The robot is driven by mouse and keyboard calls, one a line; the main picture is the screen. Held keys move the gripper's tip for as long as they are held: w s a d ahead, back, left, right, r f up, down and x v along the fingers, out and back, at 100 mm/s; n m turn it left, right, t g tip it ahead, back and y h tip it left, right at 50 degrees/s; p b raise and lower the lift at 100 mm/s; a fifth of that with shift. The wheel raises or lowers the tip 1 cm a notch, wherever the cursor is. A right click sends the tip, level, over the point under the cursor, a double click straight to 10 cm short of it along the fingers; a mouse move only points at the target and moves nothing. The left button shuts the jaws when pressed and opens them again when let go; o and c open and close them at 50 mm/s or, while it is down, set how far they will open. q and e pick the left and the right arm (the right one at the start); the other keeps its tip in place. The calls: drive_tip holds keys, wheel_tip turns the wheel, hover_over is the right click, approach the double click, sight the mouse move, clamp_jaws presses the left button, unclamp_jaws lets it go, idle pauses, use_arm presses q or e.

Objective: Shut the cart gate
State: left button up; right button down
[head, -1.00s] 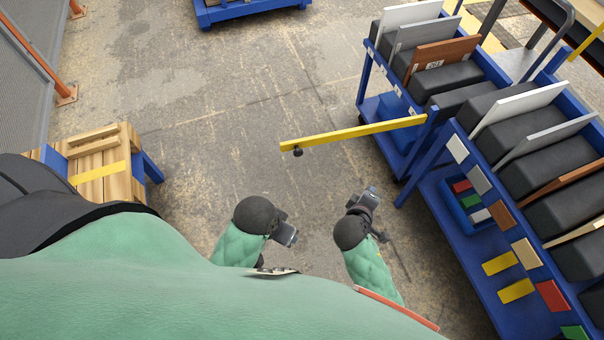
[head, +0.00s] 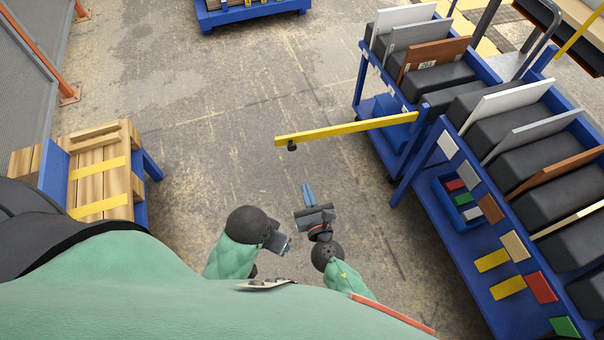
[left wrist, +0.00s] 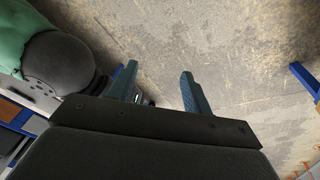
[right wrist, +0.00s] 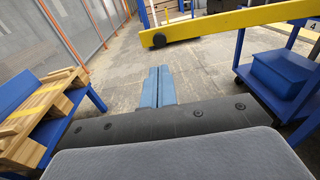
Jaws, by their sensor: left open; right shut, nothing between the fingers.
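The cart gate is a yellow bar (head: 345,129) swung out from the blue cart (head: 410,150) on the right, with a dark knob (head: 292,147) under its free end. The bar also crosses the top of the right wrist view (right wrist: 235,22). My right gripper (head: 307,194) is shut and empty, its blue fingers together, pointing toward the bar's free end with a gap of floor between. My left gripper (head: 287,246) is held low beside the right one, open and empty; in the left wrist view its fingers (left wrist: 158,92) are apart over bare floor.
The blue cart carries upright boards between dark blocks. A nearer blue rack (head: 444,205) with more boards and coloured tags stands at the right. A wooden crate (head: 100,175) on a blue stand is at the left. The floor in the middle is clear.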

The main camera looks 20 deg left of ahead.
drive_tip(key=p, duration=0.1)
approach(293, 149)
drive_tip(key=p+x, duration=0.1)
drive_tip(key=x, duration=0.4)
drive_tip(key=shift+w+a+r, duration=0.15)
drive_tip(key=shift+w+a, duration=0.05)
drive_tip(key=shift+w, duration=0.1)
drive_tip(key=shift+w+a, duration=0.3)
drive_tip(key=shift+w, duration=0.2)
use_arm(q)
drive_tip(key=shift+w+a+f, duration=0.45)
drive_tip(key=shift+a+f, duration=0.3)
drive_tip(key=shift+f, duration=0.05)
drive_tip(key=shift+s+f+g, duration=0.15)
drive_tip(key=shift+s+g, duration=0.15)
drive_tip(key=shift+s, duration=0.05)
